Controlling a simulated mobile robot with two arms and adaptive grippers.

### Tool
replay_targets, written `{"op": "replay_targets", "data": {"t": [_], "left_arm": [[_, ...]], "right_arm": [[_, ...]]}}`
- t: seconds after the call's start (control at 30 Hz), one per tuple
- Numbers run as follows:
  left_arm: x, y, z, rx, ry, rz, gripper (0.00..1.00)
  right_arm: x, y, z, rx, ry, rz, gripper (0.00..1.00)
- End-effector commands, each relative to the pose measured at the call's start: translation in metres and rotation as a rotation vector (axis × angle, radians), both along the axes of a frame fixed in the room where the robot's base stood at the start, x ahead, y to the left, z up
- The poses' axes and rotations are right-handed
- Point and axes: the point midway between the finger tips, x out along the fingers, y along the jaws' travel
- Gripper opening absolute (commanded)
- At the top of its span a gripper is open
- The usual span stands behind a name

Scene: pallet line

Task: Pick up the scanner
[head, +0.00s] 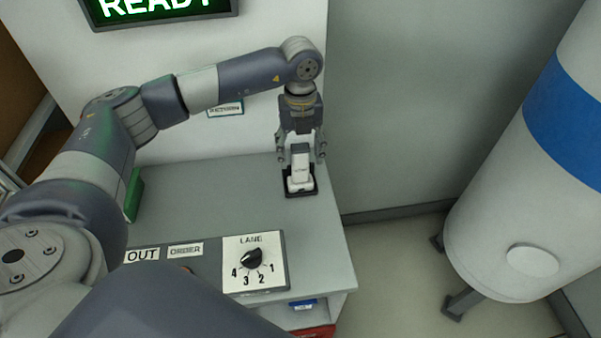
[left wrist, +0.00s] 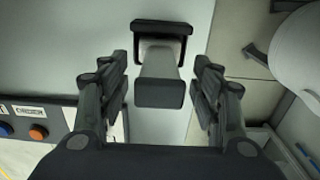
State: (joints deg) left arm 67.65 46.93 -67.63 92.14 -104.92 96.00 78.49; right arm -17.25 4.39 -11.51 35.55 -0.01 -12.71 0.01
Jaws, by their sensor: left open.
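The scanner (head: 300,165) is a white and grey device standing in a small black holder (head: 314,190) near the right back edge of the grey desk. In the left wrist view the scanner (left wrist: 158,78) rises between the fingers with its dark end toward the camera, and its holder (left wrist: 187,28) shows at the top. My left gripper (head: 302,150) is open and sits above the scanner with one finger on each side. In the left wrist view, gaps show between the left gripper's fingers (left wrist: 161,82) and the scanner. My right gripper is in neither view.
The grey desk (head: 230,195) has a panel with a LANE dial (head: 254,262) and OUT and ORDER labels at the front. A green object (head: 133,195) is at the desk's left. A white tank with a blue band (head: 530,190) stands right. The desk's middle is clear.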

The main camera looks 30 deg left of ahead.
Motion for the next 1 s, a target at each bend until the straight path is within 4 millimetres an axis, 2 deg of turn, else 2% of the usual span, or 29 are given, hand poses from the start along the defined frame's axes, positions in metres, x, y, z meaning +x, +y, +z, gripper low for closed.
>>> {"op": "replay_targets", "data": {"t": [0.03, 0.2, 0.47, 0.5, 0.7, 0.77, 1.0], "left_arm": [[-0.002, -0.001, -0.003, 0.001, 0.006, 0.0, 0.58], [-0.002, -0.001, -0.027, 0.0, 0.003, 0.001, 0.58], [-0.001, -0.001, -0.032, -0.001, -0.001, 0.0, 0.58], [-0.001, -0.001, -0.032, 0.0, 0.0, 0.0, 0.56], [-0.001, -0.001, -0.032, 0.0, 0.0, 0.0, 0.11], [-0.001, -0.001, -0.032, 0.0, 0.0, 0.0, 0.0], [-0.001, -0.001, -0.031, 0.0, -0.001, 0.0, 0.0]], "right_arm": [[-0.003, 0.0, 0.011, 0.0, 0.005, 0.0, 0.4], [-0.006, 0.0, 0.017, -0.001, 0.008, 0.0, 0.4], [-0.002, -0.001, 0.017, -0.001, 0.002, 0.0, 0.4], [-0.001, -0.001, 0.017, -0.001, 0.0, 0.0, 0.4], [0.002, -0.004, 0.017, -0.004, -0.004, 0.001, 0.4], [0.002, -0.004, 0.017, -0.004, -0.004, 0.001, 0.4], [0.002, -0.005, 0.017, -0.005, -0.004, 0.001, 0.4]]}}
